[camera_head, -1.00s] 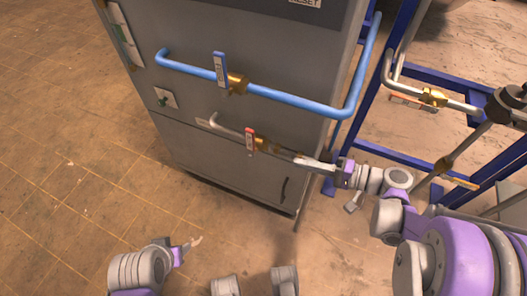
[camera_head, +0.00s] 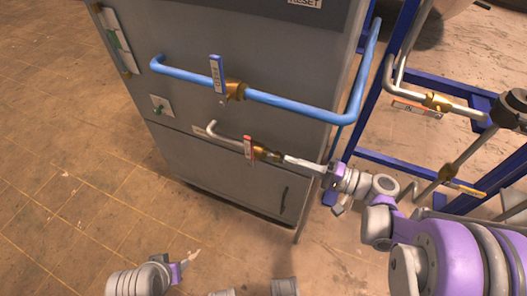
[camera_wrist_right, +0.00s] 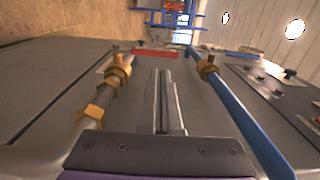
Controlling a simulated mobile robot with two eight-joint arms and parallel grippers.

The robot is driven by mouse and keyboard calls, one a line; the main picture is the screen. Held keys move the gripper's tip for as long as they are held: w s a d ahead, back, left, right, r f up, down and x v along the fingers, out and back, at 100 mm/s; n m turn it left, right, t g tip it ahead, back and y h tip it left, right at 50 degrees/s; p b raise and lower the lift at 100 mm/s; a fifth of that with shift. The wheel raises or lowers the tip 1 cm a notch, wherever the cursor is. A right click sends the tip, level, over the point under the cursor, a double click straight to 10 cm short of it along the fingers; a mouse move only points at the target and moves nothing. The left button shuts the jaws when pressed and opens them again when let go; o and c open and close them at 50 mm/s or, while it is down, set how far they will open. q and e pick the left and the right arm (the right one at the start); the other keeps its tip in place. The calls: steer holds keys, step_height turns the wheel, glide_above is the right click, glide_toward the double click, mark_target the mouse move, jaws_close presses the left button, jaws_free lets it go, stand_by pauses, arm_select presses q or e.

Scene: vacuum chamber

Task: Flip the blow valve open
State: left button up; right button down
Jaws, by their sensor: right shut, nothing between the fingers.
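Two valves with upright handles are on the grey cabinet's front. One has a red handle (camera_head: 248,147) on the lower grey pipe; the other has a blue handle (camera_head: 216,75) on the blue pipe. Their labels are too small to read, so I cannot tell which is the blow valve. My right gripper (camera_head: 287,159) is shut and empty, just right of the red-handled valve's brass body. In the right wrist view its fingers (camera_wrist_right: 165,73) point between the two pipes, with the red handle (camera_wrist_right: 157,52) just beyond the tips; contact is unclear. My left gripper (camera_head: 193,256) is low in the head view, away from the valves.
The blue pipe (camera_head: 290,103) runs above my right gripper and bends at the cabinet's right side. A blue frame (camera_head: 385,165) with brass-fitted pipes (camera_head: 437,102) stands at right. The tiled floor (camera_head: 60,180) at left is clear.

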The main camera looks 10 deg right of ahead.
mark_target(249, 153)
arm_select(q)
steer(key=shift+w+f+b, duration=0.1)
steer(key=shift+f+b, duration=0.5)
steer(key=shift+f, duration=0.15)
arm_select(e)
steer(key=x, duration=0.8)
steer(key=shift+w+a, duration=0.25)
steer(key=shift+a, duration=0.05)
